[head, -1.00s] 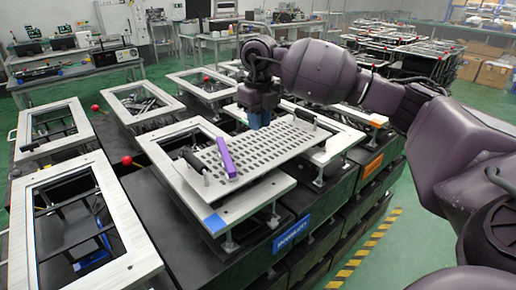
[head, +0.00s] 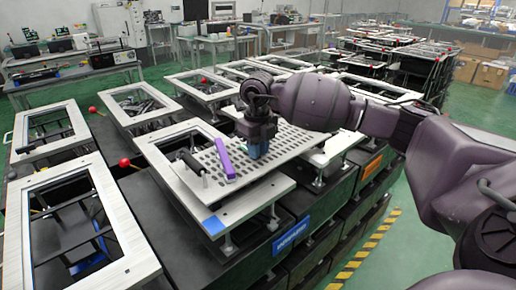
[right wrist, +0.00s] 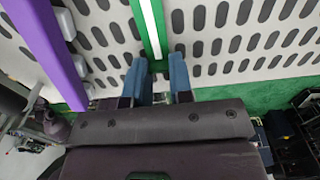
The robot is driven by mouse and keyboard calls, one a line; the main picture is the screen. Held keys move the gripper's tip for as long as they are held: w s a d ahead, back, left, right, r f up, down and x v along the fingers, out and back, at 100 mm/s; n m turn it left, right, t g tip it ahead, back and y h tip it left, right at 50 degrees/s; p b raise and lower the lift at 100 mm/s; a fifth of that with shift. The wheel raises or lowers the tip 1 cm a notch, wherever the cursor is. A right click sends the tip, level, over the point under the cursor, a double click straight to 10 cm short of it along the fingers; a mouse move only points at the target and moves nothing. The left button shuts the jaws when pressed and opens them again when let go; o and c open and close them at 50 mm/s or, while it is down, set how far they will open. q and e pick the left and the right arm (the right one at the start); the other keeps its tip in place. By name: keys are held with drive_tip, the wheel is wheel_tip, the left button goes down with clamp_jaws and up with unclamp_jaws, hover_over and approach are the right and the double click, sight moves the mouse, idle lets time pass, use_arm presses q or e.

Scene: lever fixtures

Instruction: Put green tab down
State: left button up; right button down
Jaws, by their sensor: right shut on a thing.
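The green tab (right wrist: 148,28), a green strip with a pale band along its middle, shows in the right wrist view against the perforated plate (right wrist: 225,45). My right gripper (right wrist: 158,80) has its blue fingers on either side of the tab's near end and is shut on it. My left gripper is not in view.
The plate lies over a pale metal frame (head: 245,207) raised on posts above black benches. A black handle (head: 188,162) sits at the plate's left end. Other open frames (head: 82,220) stand to the left. A red ball knob (head: 125,163) is between them.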

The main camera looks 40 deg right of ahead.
drive_tip(key=shift+f, duration=0.25)
drive_tip(key=c, duration=1)
unclamp_jaws()
